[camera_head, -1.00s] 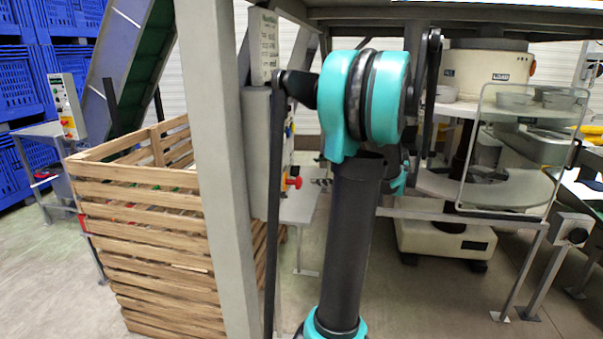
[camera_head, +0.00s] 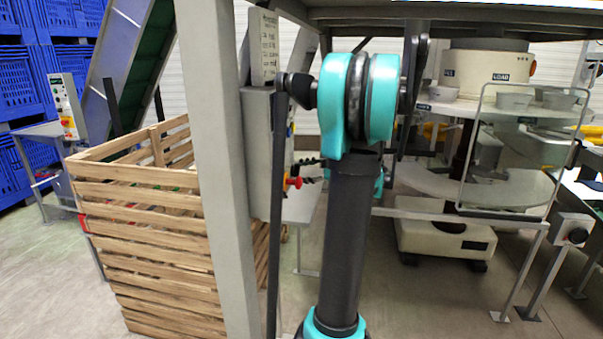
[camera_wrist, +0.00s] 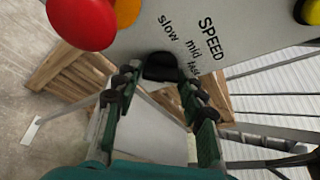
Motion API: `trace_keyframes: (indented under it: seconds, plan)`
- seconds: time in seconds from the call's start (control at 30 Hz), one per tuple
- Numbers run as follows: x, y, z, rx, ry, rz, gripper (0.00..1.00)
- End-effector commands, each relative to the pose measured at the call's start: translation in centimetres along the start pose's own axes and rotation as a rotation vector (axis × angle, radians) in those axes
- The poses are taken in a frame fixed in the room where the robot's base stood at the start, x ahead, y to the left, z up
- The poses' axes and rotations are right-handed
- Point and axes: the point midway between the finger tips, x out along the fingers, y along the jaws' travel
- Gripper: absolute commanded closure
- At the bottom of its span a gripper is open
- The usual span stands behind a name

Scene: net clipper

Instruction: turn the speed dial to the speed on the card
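The speed dial (camera_wrist: 160,67) is a black knob on a grey panel in the wrist view, beside the printed words SPEED, slow, mid and fast. My gripper (camera_wrist: 160,83) is open, its two dark fingers on either side just short of or around the knob; I cannot tell whether they touch it. In the head view, my gripper (camera_head: 309,170) is partly hidden behind my arm, at the right side of the grey control box (camera_head: 257,150). The card (camera_head: 263,45) stands above that box, its writing too small to read. The dial's pointer setting cannot be made out.
A red button (camera_wrist: 82,20) sits close to the dial, with an orange one and a yellow one (camera_wrist: 309,11) on the same panel. A grey post (camera_head: 222,170) and wooden crate (camera_head: 165,235) stand left of the box. Machine tables (camera_head: 480,190) stand right.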

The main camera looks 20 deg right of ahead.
Motion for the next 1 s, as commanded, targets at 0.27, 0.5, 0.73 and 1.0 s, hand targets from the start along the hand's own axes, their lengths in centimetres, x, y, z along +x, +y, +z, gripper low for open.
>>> trace_keyframes:
  seconds: [0.27,0.5,0.73,1.0]
  plan:
    - [-0.01,0.01,0.00,0.000,0.000,0.000,0.93]
    - [-0.02,0.03,0.00,-0.029,0.000,-0.013,0.93]
    - [-0.03,0.09,-0.01,-0.142,0.000,-0.059,0.93]
    - [-0.01,0.13,-0.09,-0.351,0.001,-0.145,0.93]
